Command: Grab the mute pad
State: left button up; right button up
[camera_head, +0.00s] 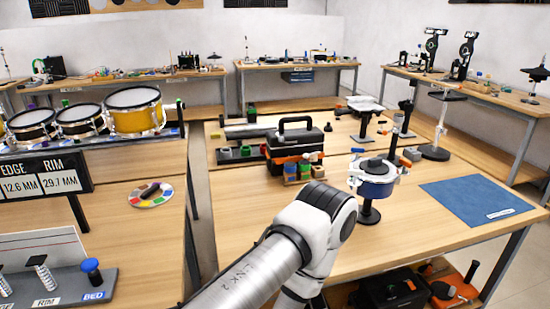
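I cannot tell for sure which thing is the mute pad. A small dark object (371,163) lies on top of a small blue-sided drum (377,189) on a black stand, on the right-hand bench. Another small dark object (150,191) lies on a round disc with coloured patches (139,202) on the left bench. One of my arms reaches up from the bottom middle and bends back down at its elbow, over the near edge of the right-hand bench. Neither of my grippers shows.
A blue mat (475,200) lies to the right. Several drums (134,110) and a sign (42,180) stand on the left. A narrow gap separates the benches (236,215).

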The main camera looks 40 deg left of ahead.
aim_at(376, 166)
jog(key=u, duration=0.75)
jog(key=i+z, duration=0.45)
jog(key=z, duration=0.25)
jog(key=i+j+z, duration=0.2)
jog(key=z, duration=0.15)
